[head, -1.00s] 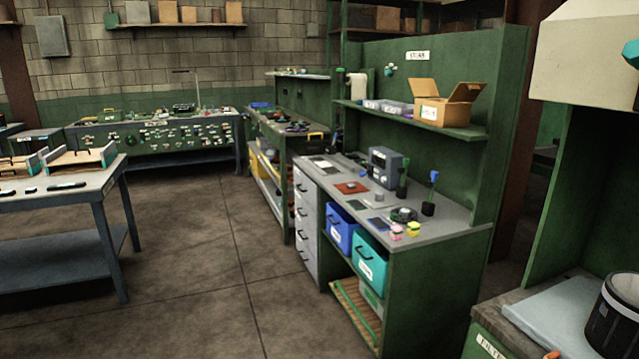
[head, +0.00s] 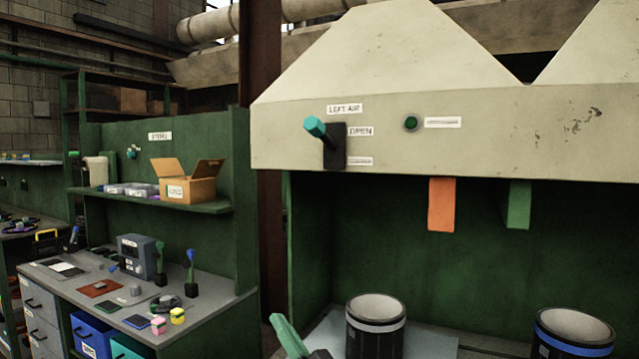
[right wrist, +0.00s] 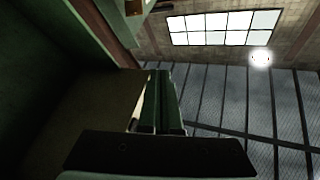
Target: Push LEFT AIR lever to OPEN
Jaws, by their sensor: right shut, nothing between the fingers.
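The LEFT AIR lever (head: 314,126) has a teal handle on a black plate (head: 335,148) on the front of the pale hood. Its handle sticks out and tilts up and left, its end about level with the OPEN label (head: 360,131). A LEFT AIR label (head: 344,109) is above, and a smaller label (head: 360,161), too small to read, is below. My right gripper (head: 279,321) shows green fingers at the bottom of the head view, well below the lever and apart from it. In the right wrist view its fingers (right wrist: 163,78) are together and empty. My left gripper is not in view.
A round green knob (head: 411,123) is right of the lever. Orange (head: 441,204) and green (head: 517,205) tabs hang under the hood (head: 480,130). Two dark buckets (head: 376,330) (head: 572,335) stand below. A green workbench (head: 215,300) is at left. The space before the lever looks clear.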

